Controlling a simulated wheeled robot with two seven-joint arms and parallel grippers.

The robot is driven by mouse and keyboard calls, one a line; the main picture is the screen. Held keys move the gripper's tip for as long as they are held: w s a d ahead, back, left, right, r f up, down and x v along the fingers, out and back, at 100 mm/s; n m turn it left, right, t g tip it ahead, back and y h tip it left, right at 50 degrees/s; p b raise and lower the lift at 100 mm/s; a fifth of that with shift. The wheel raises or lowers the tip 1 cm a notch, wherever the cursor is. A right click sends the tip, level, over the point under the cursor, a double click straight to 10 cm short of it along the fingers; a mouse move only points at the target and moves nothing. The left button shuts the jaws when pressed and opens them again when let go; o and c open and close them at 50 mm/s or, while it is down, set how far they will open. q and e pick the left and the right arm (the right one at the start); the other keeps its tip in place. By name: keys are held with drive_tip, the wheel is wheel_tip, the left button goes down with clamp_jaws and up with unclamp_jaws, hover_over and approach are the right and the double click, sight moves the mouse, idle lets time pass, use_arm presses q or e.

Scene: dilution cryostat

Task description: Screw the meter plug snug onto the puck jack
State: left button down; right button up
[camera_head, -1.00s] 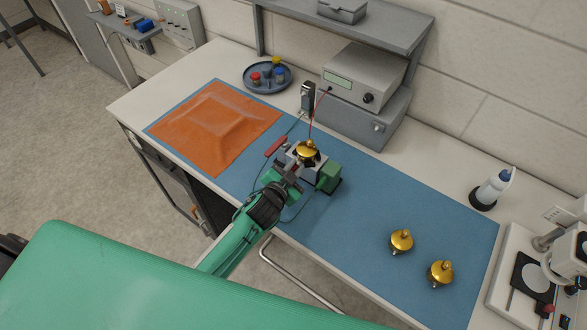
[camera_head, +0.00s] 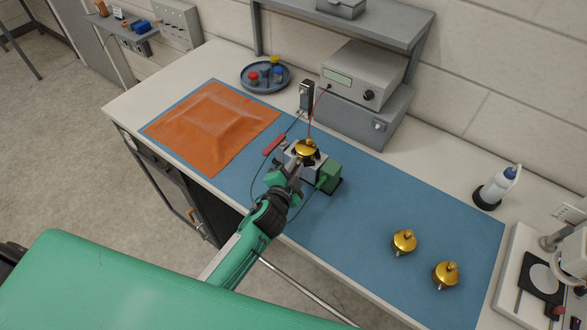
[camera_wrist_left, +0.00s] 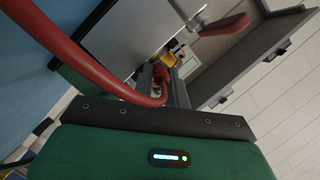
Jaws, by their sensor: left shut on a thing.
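A gold puck (camera_head: 306,149) sits in a grey holder (camera_head: 291,150) with a green block (camera_head: 329,176) at its right, on the blue mat. My left gripper (camera_head: 294,170) reaches the near side of this puck and is shut on the meter plug, which its jaws mostly hide in the head view. In the left wrist view a small red plug (camera_wrist_left: 160,73) shows between the jaws (camera_wrist_left: 168,92), close to a yellow-gold part of the puck (camera_wrist_left: 172,59). Whether the plug is seated on the jack is too small to tell. My right gripper is not in view.
A red lead curves close in the left wrist view (camera_wrist_left: 75,60). A red handle (camera_head: 273,145) lies left of the holder. Two more gold pucks (camera_head: 404,241) (camera_head: 446,274) stand on the mat at right. The meter (camera_head: 362,76) stands behind; an orange cloth (camera_head: 212,122) lies left.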

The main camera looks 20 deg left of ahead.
use_arm(q)
drive_tip(key=shift+w+r, duration=0.15)
drive_tip(key=shift+r, duration=0.2)
drive_tip(key=shift+d+f+m+t+y+b, duration=0.15)
drive_tip(key=shift+m+t+b, duration=0.1)
drive_tip(key=shift+m+b, duration=0.45)
drive_tip(key=shift+a+f+m+t+y+b, duration=0.2)
drive_tip(key=shift+m+b, duration=0.3)
drive_tip(key=shift+b, duration=0.35)
drive_tip(key=shift+d+r+m+t+b, duration=0.1)
drive_tip(key=shift+d+m+t+b, duration=0.15)
drive_tip(key=shift+m+b, duration=0.3)
drive_tip(key=shift+m, duration=0.25)
drive_tip(key=shift+r, duration=0.1)
